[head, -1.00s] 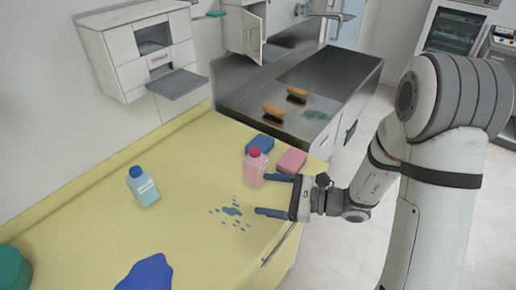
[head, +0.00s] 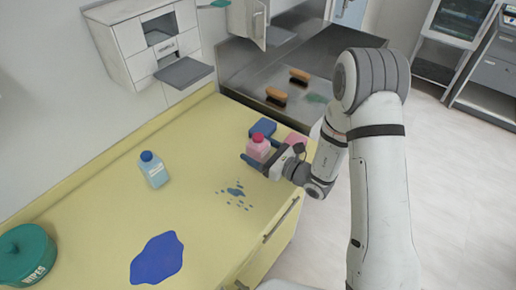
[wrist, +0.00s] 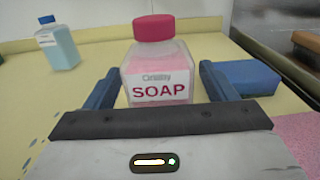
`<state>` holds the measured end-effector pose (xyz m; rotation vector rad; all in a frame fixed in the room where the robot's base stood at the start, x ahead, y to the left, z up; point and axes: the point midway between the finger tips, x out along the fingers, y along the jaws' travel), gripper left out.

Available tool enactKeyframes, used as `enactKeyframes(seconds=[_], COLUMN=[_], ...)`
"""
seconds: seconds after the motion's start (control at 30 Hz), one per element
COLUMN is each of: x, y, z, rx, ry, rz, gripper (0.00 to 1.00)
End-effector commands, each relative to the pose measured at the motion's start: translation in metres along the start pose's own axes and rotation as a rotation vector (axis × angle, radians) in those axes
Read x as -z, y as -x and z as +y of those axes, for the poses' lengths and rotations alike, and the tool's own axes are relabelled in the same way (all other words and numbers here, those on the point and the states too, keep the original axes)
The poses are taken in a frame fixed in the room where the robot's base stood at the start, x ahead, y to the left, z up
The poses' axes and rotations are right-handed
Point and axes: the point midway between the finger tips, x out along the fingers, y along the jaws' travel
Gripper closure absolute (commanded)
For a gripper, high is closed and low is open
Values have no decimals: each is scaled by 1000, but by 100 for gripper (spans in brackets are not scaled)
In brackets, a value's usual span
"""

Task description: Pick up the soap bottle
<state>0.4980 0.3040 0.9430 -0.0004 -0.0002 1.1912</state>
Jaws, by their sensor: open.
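The soap bottle (head: 259,146) is pink with a red cap and stands upright on the yellow counter (head: 205,185). In the wrist view the soap bottle (wrist: 160,68) faces me with its SOAP label. My gripper (head: 257,159) is open, with one blue finger on each side of the bottle. In the wrist view my gripper (wrist: 158,88) has its left finger close to the bottle and a small gap at the right finger. The bottle's base is hidden behind the gripper body.
A light blue bottle (head: 153,170) stands to the left. A blue sponge (head: 262,130) and a pink sponge (head: 297,143) lie close to the soap bottle. Blue spots (head: 236,191) and a blue puddle (head: 157,258) mark the counter. A green wipes tub (head: 27,255) sits front left.

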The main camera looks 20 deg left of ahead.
Motion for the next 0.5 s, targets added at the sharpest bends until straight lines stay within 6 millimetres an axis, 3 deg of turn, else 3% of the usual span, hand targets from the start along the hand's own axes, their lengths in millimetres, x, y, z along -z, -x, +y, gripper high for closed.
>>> enactKeyframes(seconds=[0.27, 0.5], x=[1, 0], y=[-4, -4], z=[0, 0], rx=[1, 1], ry=[-1, -1], rz=[0, 0], gripper=[22, 41])
